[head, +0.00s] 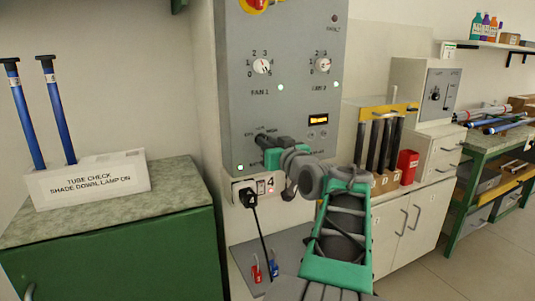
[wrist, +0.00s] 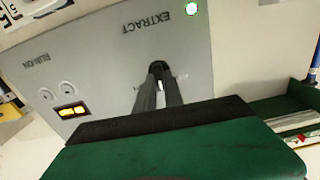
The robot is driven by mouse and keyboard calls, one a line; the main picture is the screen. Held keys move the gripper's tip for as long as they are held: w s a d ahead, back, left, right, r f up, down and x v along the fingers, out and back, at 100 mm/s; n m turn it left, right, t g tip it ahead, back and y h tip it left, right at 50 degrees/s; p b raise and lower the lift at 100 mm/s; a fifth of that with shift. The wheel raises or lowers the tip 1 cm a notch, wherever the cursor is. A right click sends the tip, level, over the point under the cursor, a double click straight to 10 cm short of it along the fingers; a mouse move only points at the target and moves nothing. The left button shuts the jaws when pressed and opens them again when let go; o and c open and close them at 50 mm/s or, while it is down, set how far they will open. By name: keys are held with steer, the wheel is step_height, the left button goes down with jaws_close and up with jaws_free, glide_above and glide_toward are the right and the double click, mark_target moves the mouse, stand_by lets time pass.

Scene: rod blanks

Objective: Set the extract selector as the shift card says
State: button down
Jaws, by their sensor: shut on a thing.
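The extract selector shows in the wrist view as a dark knob (wrist: 157,69) on the grey panel, below the upside-down word EXTRACT. My gripper (wrist: 160,88) is shut on it, with its fingers on either side. The finger marks hide most of the knob, so its pointer setting cannot be told. In the head view my gripper (head: 262,142) is at the lower left of the grey control panel (head: 290,100), near a HIGH label, and hides the selector. I cannot make out a shift card in either view.
FAN 1 (head: 262,65) and FAN 2 (head: 323,65) dials sit above. A lit orange display (head: 318,119) with two round buttons is to the right. Below are a plugged socket (head: 247,196) and a hanging cord. A green cabinet (head: 110,240) stands left, a white cabinet (head: 415,215) right.

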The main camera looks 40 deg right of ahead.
stand_by(0.4)
steer(key=c, duration=1.4)
jaws_free()
steer(key=shift+c, duration=0.2)
steer(key=v, duration=0.7)
steer(key=shift+s+a, duration=0.2)
steer(key=shift+s, duration=0.2)
